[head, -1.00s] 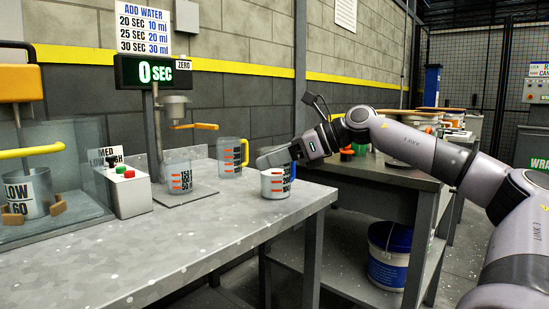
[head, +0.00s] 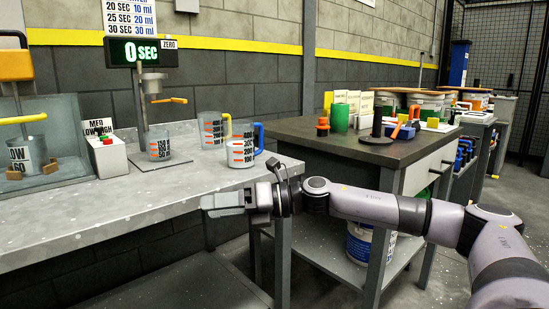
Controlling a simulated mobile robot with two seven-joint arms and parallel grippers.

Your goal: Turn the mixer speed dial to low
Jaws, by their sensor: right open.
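The mixer control box (head: 110,156) stands on the grey bench at the left. The mixer (head: 18,75), with an orange head and yellow handle, is at the far left, partly cut off. My right gripper (head: 207,204) is open and empty, near the bench's front edge, right of and nearer than the box, not touching it. My left gripper is out of view.
A blue-handled jug (head: 240,152) and yellow-handled jug (head: 212,132) stand on the bench (head: 90,215), behind my gripper. A third jug (head: 159,148) stands under the water tap. A dark table (head: 340,145) with small items is at the right. The front of the bench is clear.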

